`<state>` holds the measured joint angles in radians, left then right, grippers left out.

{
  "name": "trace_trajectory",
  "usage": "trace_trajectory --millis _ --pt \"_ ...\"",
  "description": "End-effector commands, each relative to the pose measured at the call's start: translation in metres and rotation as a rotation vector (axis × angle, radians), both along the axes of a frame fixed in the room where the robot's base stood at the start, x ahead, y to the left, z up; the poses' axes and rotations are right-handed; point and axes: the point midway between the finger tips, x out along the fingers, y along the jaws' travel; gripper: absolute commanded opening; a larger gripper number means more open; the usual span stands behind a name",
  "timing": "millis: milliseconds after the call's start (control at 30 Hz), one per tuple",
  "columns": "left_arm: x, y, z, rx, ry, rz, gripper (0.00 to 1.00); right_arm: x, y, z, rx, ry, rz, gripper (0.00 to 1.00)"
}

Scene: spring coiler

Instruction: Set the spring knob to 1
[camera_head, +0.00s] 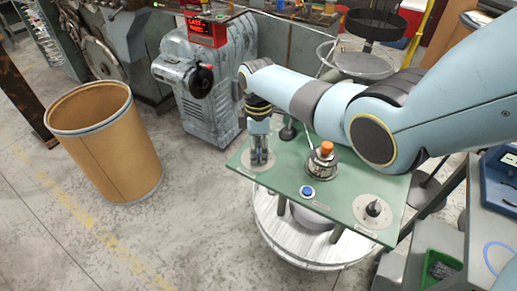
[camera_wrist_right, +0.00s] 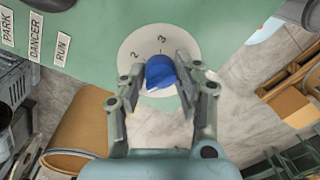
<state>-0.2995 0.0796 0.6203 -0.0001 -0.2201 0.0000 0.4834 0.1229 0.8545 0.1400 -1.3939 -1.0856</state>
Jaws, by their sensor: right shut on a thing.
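The spring knob (camera_wrist_right: 161,73) is blue and sits on a pale round dial (camera_wrist_right: 128,50) on the green panel. The dial's figures 2 and 3 show above the knob in the right wrist view; a figure 1 is not clear to me. Which figure the knob points at I cannot tell. My right gripper (camera_wrist_right: 161,80) is shut on the knob, one finger on each side. In the head view my right gripper (camera_head: 260,157) points down over the dial (camera_head: 252,170) at the panel's left end and hides the knob. My left gripper is not in view.
The green panel (camera_head: 335,191) also carries a blue button (camera_head: 307,192), an orange-topped metal part (camera_head: 325,160) and a second dial (camera_head: 374,209) at the right. Labels PARK, DANCER and RUN (camera_wrist_right: 62,49) show beside the dial. A brown drum (camera_head: 115,150) stands on the floor at left.

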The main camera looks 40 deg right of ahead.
Motion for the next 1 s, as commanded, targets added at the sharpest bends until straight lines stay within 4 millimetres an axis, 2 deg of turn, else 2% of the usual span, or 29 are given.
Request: trace_trajectory --millis 267,300,467,767,867,1000 --pt "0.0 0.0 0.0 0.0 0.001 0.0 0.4 0.001 0.001 0.0 0.001 -0.002 0.001 0.0" --pt "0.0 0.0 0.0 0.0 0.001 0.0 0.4 0.001 0.001 0.0 0.001 -0.002 0.001 0.36" --pt "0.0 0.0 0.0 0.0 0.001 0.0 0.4 0.001 0.0 0.0 0.0 -0.001 0.0 0.55" --pt "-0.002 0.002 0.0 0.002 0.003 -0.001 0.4 0.001 0.0 0.002 0.0 -0.002 0.0 0.55" --pt "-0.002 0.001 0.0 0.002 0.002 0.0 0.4 0.002 -0.001 0.011 0.0 -0.004 0.0 0.55" --pt "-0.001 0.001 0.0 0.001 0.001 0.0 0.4 0.003 -0.001 0.036 -0.001 -0.005 0.001 0.55"
